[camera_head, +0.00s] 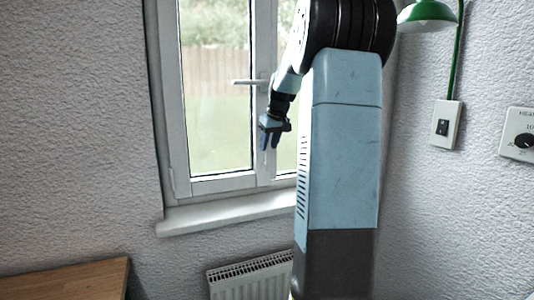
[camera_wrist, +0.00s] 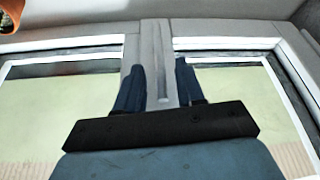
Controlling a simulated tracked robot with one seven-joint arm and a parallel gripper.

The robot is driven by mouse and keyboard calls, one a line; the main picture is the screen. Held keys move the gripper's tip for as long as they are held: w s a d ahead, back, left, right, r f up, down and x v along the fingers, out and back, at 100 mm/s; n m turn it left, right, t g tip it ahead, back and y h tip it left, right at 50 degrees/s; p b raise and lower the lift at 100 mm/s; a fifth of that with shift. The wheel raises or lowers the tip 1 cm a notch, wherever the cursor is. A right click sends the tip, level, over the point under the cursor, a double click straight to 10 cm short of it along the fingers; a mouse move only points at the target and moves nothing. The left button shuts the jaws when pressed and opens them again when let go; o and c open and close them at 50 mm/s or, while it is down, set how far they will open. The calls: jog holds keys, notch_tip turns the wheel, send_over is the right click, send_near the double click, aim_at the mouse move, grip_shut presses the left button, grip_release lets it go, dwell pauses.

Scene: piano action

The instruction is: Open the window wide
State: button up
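The window (camera_head: 215,100) has a white frame with a left pane and a right part mostly hidden behind my arm. Its left sash sits in the frame and looks closed. The light handle (camera_head: 250,82) lies roughly level, pointing left from the middle post. My gripper (camera_head: 270,147) points down in front of the lower middle post, below the handle. In the wrist view my gripper (camera_wrist: 160,75) has its two dark blue fingers apart, with the grey middle post (camera_wrist: 157,35) showing behind the gap. Nothing is visibly held; I cannot tell whether the fingers touch the post.
A white sill (camera_head: 225,212) juts out below the window, above a radiator (camera_head: 250,277). A wooden surface (camera_head: 70,280) is at lower left. A green lamp (camera_head: 427,14), a switch (camera_head: 445,125) and a dial plate (camera_head: 519,137) are on the right. An orange object (camera_wrist: 10,14) is cut off.

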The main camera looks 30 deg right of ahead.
aim_at(267, 166)
jog(key=shift+x, duration=2.15)
jog(key=shift+c, duration=0.5)
grip_shut()
